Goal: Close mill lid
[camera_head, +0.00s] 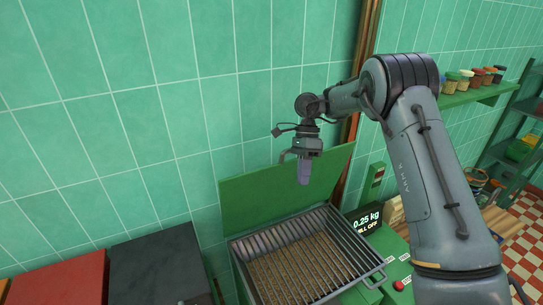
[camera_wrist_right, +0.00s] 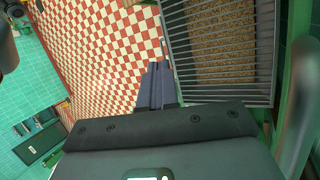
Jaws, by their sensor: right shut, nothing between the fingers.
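The mill's green lid (camera_head: 245,198) stands open, tilted up behind the hopper against the tiled wall. The hopper (camera_head: 378,273) below it is uncovered, with a metal grate over brown grain; the grate also shows in the right wrist view (camera_wrist_right: 222,92). My right gripper (camera_head: 304,180) points down in front of the lid, above the hopper's back edge. Its fingers (camera_wrist_right: 157,85) are together and empty. A curved grey bar (camera_head: 284,156) shows beside the gripper at the lid's upper edge; I cannot tell whether they touch. My left gripper is out of view.
A display (camera_head: 367,218) reading 0.25 kg and mill off stands right of the hopper, with a red button (camera_head: 398,286) nearby. A dark cabinet (camera_head: 160,265) and a red one (camera_head: 60,280) stand left. A shelf of jars (camera_head: 470,92) hangs at right.

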